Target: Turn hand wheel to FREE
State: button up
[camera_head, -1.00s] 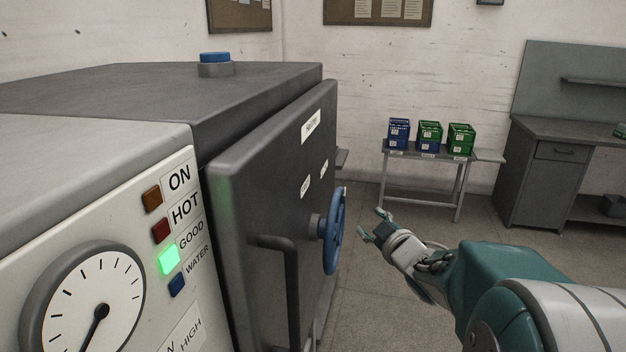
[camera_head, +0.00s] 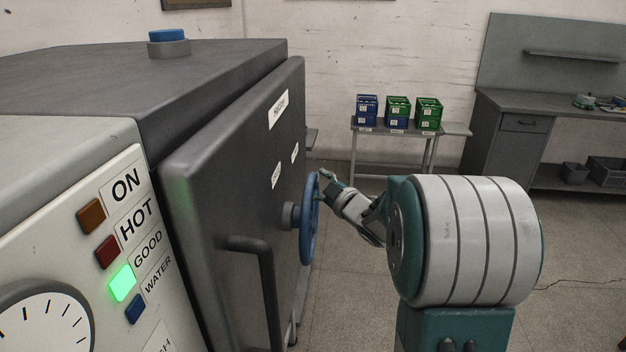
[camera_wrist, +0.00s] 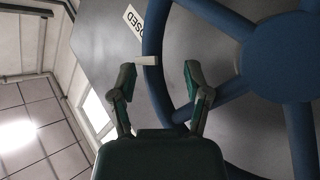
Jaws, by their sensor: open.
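The blue hand wheel (camera_head: 310,218) sits on a dark grey door (camera_head: 225,190) with a grey hub. In the wrist view its blue rim (camera_wrist: 153,30), hub (camera_wrist: 290,57) and spokes fill the right side. My gripper (camera_wrist: 158,76) is open, with one finger on each side of the rim in the picture. I cannot tell whether the fingers touch it. A small pale mark or tab (camera_wrist: 146,61) shows at the rim between the fingertips. A label ending in "OSED" (camera_wrist: 133,20) is partly cut off by the rim. In the head view my gripper (camera_head: 323,186) is at the wheel's right side.
A dark door handle (camera_head: 262,270) stands out below left of the wheel. A control panel (camera_head: 120,200) with a lit green lamp is at left. A small table (camera_head: 395,128) with blue and green crates and a workbench (camera_head: 510,120) stand behind.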

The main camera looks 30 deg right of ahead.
jog(key=shift+w+a, duration=0.2)
jog(key=shift+w, duration=0.85)
grip_shut()
